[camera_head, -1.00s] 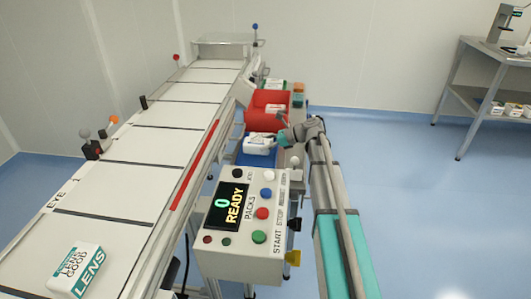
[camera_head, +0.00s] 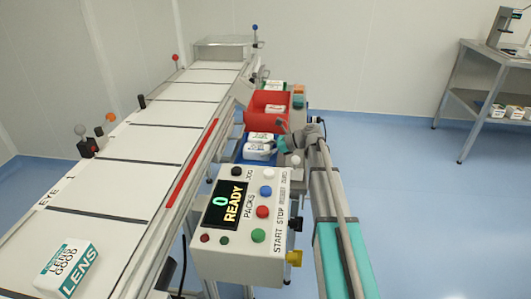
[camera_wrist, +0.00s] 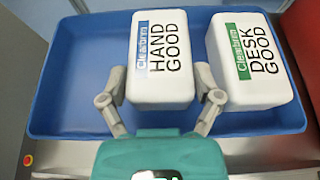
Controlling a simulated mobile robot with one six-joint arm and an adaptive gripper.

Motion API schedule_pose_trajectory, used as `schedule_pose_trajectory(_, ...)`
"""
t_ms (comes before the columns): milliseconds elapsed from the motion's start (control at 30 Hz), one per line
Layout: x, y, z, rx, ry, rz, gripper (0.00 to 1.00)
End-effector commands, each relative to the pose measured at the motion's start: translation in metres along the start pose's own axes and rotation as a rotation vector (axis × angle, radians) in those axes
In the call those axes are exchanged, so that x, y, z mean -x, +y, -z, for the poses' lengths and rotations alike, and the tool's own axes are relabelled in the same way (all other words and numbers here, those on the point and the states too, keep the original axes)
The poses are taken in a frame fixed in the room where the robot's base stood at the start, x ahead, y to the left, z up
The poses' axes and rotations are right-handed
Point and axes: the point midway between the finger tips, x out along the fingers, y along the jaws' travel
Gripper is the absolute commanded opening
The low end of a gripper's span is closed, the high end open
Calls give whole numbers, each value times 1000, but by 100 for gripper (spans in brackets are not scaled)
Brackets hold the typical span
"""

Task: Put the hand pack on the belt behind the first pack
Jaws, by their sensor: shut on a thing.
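The hand pack (camera_wrist: 161,62) is a white block marked HAND GOOD with a blue band. It is in the blue tray (camera_wrist: 80,70), and I cannot tell whether its underside touches the tray floor. My gripper (camera_wrist: 163,88) is shut on its sides near its lower end. In the head view my gripper (camera_head: 279,147) is at the tray's right side, with the hand pack (camera_head: 257,151) at its tips. The first pack (camera_head: 68,268), white and teal and marked LENS GOOD, lies on the near end of the belt (camera_head: 120,205).
A desk pack (camera_wrist: 252,60) with a green band stands close to the right of the hand pack. A red bin (camera_head: 266,103) is beyond the tray. The control panel (camera_head: 240,222) reads 0 READY. Sensor posts (camera_head: 90,143) and a red rail (camera_head: 192,165) line the belt.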

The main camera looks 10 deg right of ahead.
Motion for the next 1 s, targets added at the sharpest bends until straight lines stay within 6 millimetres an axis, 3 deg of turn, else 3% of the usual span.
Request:
schedule_pose_trajectory(467,-2,0,4,0,-1,0,28)
schedule_pose_trajectory(500,-1,0,3,0,0,0,88)
schedule_pose_trajectory(567,-1,0,3,0,0,0,99)
schedule_pose_trajectory(1000,-1,0,3,0,0,0,100)
